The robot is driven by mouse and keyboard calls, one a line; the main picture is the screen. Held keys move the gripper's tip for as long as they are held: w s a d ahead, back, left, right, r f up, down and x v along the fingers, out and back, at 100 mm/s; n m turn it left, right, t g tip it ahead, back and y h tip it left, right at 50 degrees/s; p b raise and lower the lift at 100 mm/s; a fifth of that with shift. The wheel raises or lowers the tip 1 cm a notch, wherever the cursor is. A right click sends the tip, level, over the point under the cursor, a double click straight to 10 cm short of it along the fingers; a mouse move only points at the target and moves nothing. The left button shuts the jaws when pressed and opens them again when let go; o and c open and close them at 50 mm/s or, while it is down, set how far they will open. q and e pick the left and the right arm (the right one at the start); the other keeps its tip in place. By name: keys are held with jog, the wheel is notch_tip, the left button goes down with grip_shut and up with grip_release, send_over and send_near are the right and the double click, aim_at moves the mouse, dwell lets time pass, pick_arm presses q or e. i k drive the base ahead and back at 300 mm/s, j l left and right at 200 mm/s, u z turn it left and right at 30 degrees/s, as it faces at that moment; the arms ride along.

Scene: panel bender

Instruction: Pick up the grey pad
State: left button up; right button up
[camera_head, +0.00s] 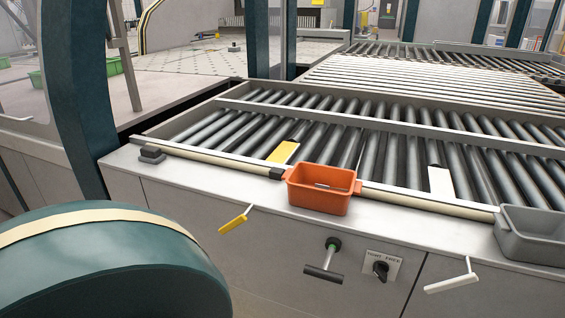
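A small dark grey pad-like block (151,154) sits on the ledge at the front left corner of the roller table. A second small dark block (278,173) sits on the front rail, just left of the orange bin. From this view I cannot tell for certain which one is the grey pad. Neither of my grippers is in view.
An orange bin (321,190) and a grey bin (535,234) stand on the front ledge. A yellow plate (283,152) and a white plate (440,182) lie at the rollers. Yellow (234,221) and white (451,283) handles stick out from the front panel.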

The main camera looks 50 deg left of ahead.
aim_at(149, 154)
jog(key=u, duration=2.45)
jog(key=z, duration=0.55)
jog(key=i+j+z, duration=0.1)
jog(key=j+z, duration=0.25)
jog(key=i+j+z, duration=0.1)
jog(key=z, duration=0.25)
jog(key=j+z, duration=0.7)
jog(key=j, duration=0.75)
